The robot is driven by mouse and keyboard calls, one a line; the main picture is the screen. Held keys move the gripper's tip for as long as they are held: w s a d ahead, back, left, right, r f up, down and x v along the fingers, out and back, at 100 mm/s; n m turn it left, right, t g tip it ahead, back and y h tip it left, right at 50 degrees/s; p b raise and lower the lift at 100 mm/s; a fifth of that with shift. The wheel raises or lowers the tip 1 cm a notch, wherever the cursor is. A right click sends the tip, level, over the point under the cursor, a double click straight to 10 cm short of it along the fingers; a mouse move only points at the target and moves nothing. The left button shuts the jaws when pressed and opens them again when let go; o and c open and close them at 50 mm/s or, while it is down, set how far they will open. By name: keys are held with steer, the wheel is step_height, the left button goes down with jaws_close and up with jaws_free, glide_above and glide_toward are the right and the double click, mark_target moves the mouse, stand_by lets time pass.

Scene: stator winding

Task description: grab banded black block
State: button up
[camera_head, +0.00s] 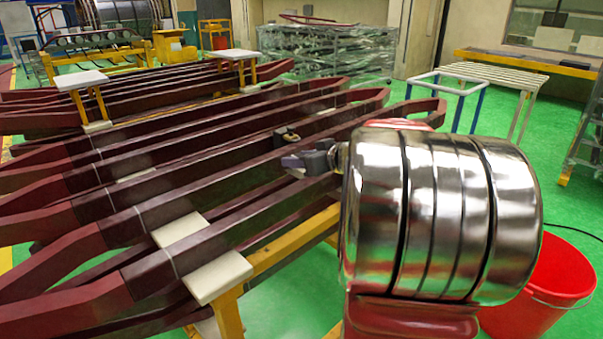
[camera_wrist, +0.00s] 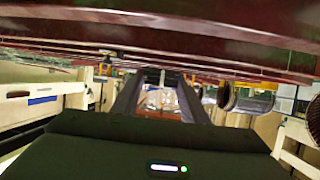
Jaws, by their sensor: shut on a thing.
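A small dark block with a tan band (camera_head: 287,135) shows in the head view on the dark red bars, just beyond my gripper. My gripper (camera_head: 293,162) reaches left from behind the shiny cylinder, low over the bars. In the wrist view its two dark fingers (camera_wrist: 162,85) point away, with a narrow gap between them. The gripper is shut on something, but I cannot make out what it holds. The fingertips and their contact are too small and dark to read. The banded block looks a little apart from the fingers in the head view.
Long dark red bars (camera_head: 150,195) lie in rows on yellow stands with pale pads (camera_head: 217,277). The large banded shiny cylinder (camera_head: 440,215) hides much of the right. A red bucket (camera_head: 545,290) stands at lower right.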

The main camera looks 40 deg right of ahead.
steer(key=shift+r, duration=1.7)
